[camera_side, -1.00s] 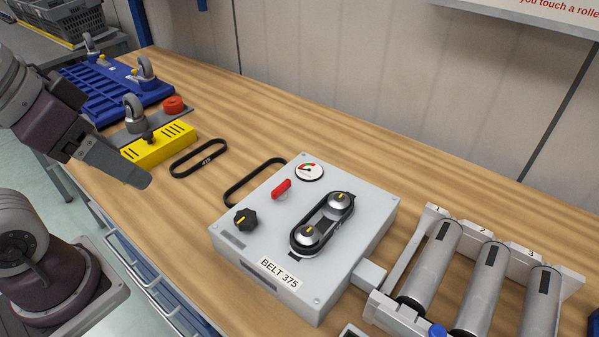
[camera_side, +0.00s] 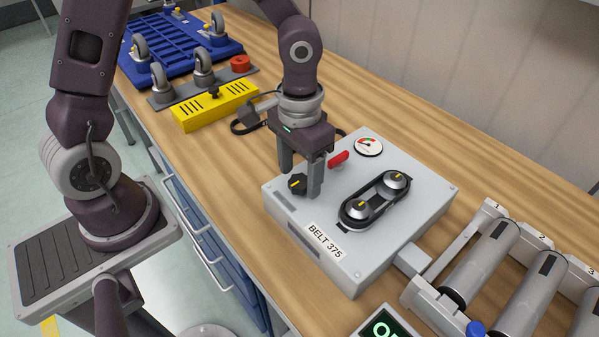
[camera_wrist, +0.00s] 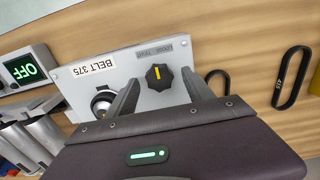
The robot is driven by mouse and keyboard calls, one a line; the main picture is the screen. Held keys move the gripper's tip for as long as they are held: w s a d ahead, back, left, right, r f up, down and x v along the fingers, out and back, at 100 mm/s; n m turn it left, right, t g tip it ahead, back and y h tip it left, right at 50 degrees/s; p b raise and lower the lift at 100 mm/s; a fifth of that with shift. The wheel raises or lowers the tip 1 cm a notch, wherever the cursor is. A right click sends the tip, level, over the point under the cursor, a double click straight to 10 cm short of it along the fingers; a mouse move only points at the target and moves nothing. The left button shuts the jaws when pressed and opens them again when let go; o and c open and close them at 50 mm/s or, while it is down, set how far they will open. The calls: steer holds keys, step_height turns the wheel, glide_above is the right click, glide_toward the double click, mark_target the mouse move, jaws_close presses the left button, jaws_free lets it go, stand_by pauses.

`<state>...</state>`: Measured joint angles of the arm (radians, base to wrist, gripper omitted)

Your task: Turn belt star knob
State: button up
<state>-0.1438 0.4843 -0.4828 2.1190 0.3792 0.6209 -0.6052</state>
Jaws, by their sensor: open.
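The black star knob (camera_side: 297,184) with a yellow stripe sits on the grey box (camera_side: 410,227) labelled BELT 375, near its left corner. My gripper (camera_side: 300,184) points down over it with its fingers apart. In the wrist view the knob (camera_wrist: 159,78) shows between the open fingertips (camera_wrist: 163,84), with wood and box face behind. I cannot tell if a finger touches it. A small printed label (camera_wrist: 163,49) lies beside the knob. On the box, a black belt (camera_side: 375,205) loops around two pulleys.
A red lever (camera_side: 338,158) and a round gauge (camera_side: 368,147) stand close behind my gripper. A loose belt (camera_wrist: 292,78) lies on the bench. Rollers (camera_side: 481,263) are at the right, a yellow block (camera_side: 215,106) and blue rack (camera_side: 180,50) at the left. A display reads OFF (camera_wrist: 25,68).

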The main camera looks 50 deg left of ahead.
steer(key=shift+f, duration=0.3)
jaws_close()
steer(key=shift+m, duration=0.3)
steer(key=m, duration=1.3)
steer(key=shift+w, duration=0.1)
stand_by(0.4)
jaws_free()
